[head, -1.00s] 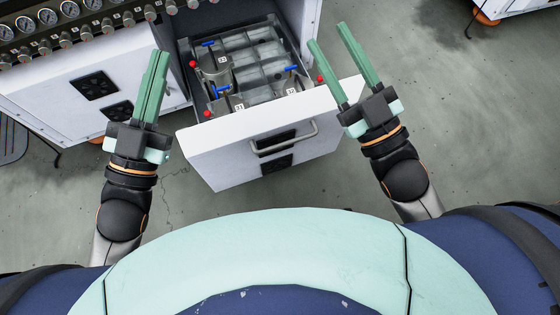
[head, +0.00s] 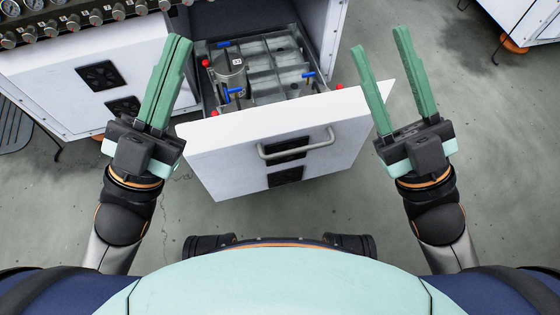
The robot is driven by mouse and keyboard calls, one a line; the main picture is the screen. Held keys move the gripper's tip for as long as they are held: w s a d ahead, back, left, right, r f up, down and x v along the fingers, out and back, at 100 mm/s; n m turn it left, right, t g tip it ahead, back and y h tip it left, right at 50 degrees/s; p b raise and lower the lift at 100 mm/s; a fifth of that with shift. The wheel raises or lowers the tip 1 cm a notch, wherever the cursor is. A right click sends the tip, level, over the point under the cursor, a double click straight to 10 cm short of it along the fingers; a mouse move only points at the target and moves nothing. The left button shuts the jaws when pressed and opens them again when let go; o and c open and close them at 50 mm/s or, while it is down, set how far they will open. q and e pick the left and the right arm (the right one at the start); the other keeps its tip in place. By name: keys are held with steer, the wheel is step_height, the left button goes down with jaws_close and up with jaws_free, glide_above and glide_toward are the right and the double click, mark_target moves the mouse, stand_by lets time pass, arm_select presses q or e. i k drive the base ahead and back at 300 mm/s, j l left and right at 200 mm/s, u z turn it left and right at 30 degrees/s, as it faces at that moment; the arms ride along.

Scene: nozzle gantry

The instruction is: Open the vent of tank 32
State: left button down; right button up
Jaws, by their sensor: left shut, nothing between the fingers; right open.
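An open white drawer (head: 275,165) holds a grey divided tray (head: 275,62). A grey cylindrical tank (head: 229,70) stands in its left part, with a small white label too small to read, so I cannot tell which tank is 32. Blue handles show behind the tank (head: 225,44), in front of it (head: 232,92) and at the tray's right (head: 308,75). The drawer front hides the tray's near part. My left gripper (head: 179,40) is shut and empty, left of the drawer. My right gripper (head: 379,40) is open and empty, right of the drawer.
Red knobs sit left of the tank (head: 205,63) and at the drawer's right (head: 340,87). The drawer front has a bar handle (head: 297,144). A white cabinet (head: 75,75) with gauges and knobs stands at left. Open floor (head: 465,110) lies at right.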

mark_target(309, 75)
steer(key=i+l+u, duration=0.15)
steer(key=l, duration=0.25)
steer(key=i+l+u, duration=0.2)
steer(key=l, duration=0.25)
steer(key=l+u, duration=0.15)
steer(key=l, duration=0.3)
steer(key=l+u, duration=0.45)
steer(key=l, duration=0.2)
steer(key=k+l+u, duration=0.1)
steer(key=l+u, duration=0.3)
steer(key=l, duration=0.25)
steer(key=l+u, duration=0.3)
steer(key=l, duration=0.15)
steer(key=i+l+u, duration=0.1)
steer(key=l+u, duration=0.2)
steer(key=l, duration=0.15)
steer(key=i+l+u, duration=0.1)
steer(key=l+u, duration=0.15)
steer(key=i+l+u, duration=0.1)
steer(key=l+u, duration=0.2)
steer(key=l, duration=0.15)
steer(key=k+l+u, duration=0.15)
steer(key=i+l, duration=0.05)
steer(key=l, duration=0.05)
